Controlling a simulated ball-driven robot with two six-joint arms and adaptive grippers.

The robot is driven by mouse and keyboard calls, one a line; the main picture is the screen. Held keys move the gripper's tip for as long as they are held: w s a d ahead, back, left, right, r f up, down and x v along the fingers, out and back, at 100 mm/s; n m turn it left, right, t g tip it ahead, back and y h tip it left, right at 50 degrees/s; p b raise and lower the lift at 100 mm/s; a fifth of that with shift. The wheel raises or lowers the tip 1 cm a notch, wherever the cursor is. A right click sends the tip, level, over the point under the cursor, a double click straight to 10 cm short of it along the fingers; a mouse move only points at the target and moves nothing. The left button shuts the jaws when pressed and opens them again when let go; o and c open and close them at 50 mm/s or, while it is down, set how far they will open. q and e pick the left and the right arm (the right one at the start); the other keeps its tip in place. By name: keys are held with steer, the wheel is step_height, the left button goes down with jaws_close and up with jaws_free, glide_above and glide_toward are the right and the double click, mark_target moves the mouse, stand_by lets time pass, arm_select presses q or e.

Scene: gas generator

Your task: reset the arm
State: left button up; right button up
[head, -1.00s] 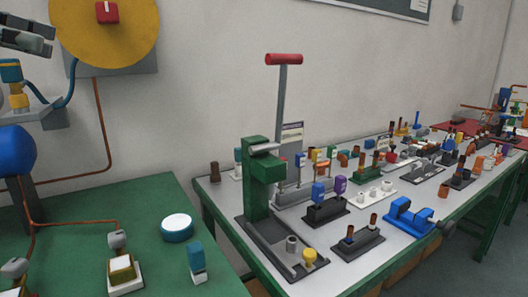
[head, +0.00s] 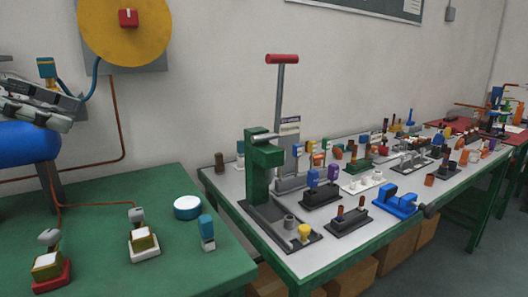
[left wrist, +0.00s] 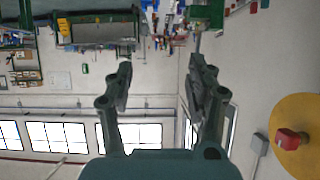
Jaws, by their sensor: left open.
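My left gripper (head: 38,100) shows at the left edge of the head view, in front of the wall and above a blue cylinder. In the left wrist view its two fingers (left wrist: 160,85) stand apart with nothing between them. It is open and empty. My right gripper is not in either view.
A green table (head: 110,215) holds small blocks, valves and a blue cylinder (head: 25,143). A yellow disc with a red knob (head: 128,18) is on the wall. A grey-topped bench (head: 310,250) carries a green press (head: 263,165), a blue vise (head: 397,202) and several small stands.

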arm_select(q)
steer(key=s+d+f+n+g+y, duration=0.15)
steer(key=s+f, duration=0.25)
steer(key=f, duration=0.6)
steer(key=s+d+f+n+y, duration=0.2)
steer(key=s+d+f+y, duration=0.15)
steer(key=f, duration=0.65)
steer(key=s+a+f+n+g+y, duration=0.1)
steer(key=s+a+f+n+y, duration=0.15)
steer(key=s+f+n, duration=0.4)
steer(key=s+a+f+n+g+y, duration=0.1)
steer(key=s+a+f+y, duration=0.2)
steer(key=s, duration=0.7)
steer(key=s+a+f+g+y+b, duration=0.15)
steer(key=f+b, duration=0.25)
steer(key=f, duration=1.5)
steer(key=s+f+b, duration=0.2)
steer(key=f+b, duration=0.3)
steer(key=f, duration=1.4)
steer(key=s+f+g+b, duration=0.1)
steer(key=s+f+b, duration=0.4)
steer(key=s+f, duration=1.3)
steer(key=shift+s+a+f+n+h+b, duration=0.25)
steer(key=shift+s+a+n+h+b, duration=0.1)
steer(key=shift+s, duration=0.2)
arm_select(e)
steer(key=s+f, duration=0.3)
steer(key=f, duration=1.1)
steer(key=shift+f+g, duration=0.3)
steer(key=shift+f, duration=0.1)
